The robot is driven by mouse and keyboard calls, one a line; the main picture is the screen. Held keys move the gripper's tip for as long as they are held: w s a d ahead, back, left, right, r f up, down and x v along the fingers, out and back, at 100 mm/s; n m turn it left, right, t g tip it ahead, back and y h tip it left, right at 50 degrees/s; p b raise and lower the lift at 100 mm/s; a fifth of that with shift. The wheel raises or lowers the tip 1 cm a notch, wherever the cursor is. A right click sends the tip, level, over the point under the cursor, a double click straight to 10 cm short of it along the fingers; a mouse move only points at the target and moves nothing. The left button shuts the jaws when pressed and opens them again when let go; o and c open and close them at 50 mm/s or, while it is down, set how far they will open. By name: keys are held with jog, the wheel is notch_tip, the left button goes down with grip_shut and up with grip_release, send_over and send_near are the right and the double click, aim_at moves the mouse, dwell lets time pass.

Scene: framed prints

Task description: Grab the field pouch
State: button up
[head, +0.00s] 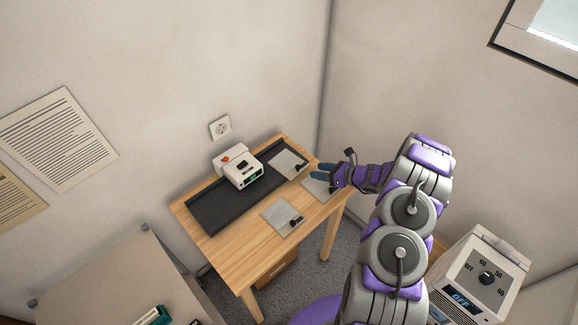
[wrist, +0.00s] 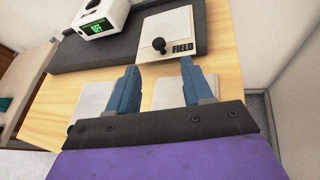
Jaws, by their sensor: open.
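The field pouch is a flat pale grey square with a black knob and a "FIELD" label. It lies on the right end of the black mat in the wrist view (wrist: 182,22) and the head view (head: 288,161). My gripper, with its blue fingers apart and nothing between them, shows in the head view (head: 323,173) and the wrist view (wrist: 160,70). It is over the table's right end, short of the field pouch and apart from it. Two similar pale pouches lie on the bare wood, one front-center (head: 278,216), one partly hidden under my gripper (head: 313,189).
A white device (head: 233,163) with a green display reading OFF in the wrist view stands on the black mat (head: 212,208), left of the field pouch. The wooden table (head: 240,258) stands in a wall corner. A white device with a dial (head: 487,268) is at lower right.

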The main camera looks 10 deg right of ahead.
jog(key=b, duration=0.2)
send_near(288, 162)
jog(key=a, duration=0.2)
jog(key=a+f, duration=0.1)
jog(key=shift+w, duration=0.25)
jog(key=shift+d, duration=0.1)
jog(key=shift+c, duration=0.3)
grip_shut()
